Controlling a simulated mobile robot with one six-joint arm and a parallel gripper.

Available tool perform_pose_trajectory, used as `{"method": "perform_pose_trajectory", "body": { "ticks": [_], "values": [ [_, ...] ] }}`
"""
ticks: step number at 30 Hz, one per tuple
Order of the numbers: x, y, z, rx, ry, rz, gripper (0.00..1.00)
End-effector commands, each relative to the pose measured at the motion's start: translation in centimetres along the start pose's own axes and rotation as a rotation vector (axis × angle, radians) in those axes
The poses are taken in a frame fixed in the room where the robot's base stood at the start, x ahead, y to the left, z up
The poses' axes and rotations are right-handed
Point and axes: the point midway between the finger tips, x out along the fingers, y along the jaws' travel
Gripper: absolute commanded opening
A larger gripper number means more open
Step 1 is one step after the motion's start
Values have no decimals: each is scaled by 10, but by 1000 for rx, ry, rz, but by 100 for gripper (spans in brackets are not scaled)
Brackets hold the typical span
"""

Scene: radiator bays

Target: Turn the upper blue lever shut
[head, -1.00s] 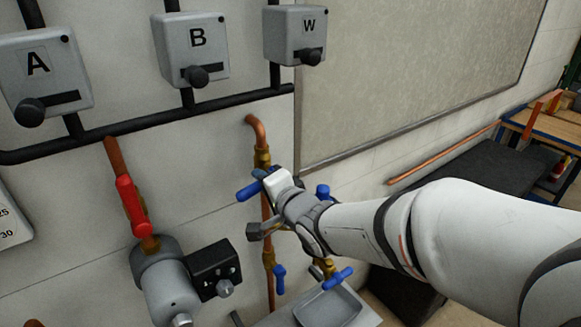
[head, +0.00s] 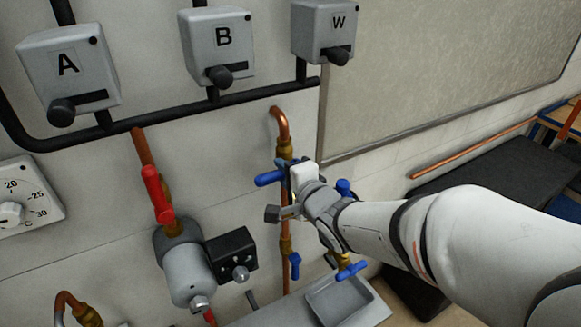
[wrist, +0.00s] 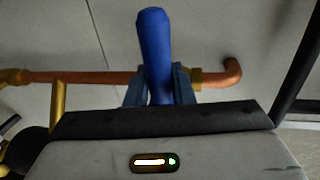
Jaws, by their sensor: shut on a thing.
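The upper blue lever (head: 267,179) is on the vertical copper pipe (head: 286,235), below its bend. It sticks out to the left, across the pipe. In the wrist view the lever (wrist: 154,45) also stands crosswise to the pipe (wrist: 85,77). My gripper (head: 288,176) is shut on the lever, and the wrist view shows its fingers (wrist: 158,88) on both sides of it. The lever's inner end and the valve body are partly hidden by my gripper. A lower blue lever (head: 294,265) on the same pipe points down along it.
Other blue handles (head: 345,188) (head: 351,270) are right of the pipe, close to my arm. A red lever (head: 156,193) and a grey cylinder (head: 190,270) with a black box (head: 231,256) stand left. A grey tray (head: 338,298) lies below. Boxes A (head: 68,75), B (head: 218,45) and W (head: 324,30) hang above.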

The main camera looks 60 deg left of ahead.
Motion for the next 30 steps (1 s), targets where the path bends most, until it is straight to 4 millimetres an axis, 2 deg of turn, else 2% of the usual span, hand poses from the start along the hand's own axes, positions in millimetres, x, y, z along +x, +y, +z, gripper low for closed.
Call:
{"method": "perform_pose_trajectory", "body": {
  "ticks": [1, 8, 17, 20, 30],
  "values": [
    [0, -2, -2, 3, 4, -3, 22],
    [2, -1, 4, -1, -6, -1, 41],
    [-1, -1, 6, -3, -10, -1, 41],
    [-10, 0, 6, -4, -9, -1, 41],
    [-61, -1, 6, -4, -8, -2, 41]
  ]
}}
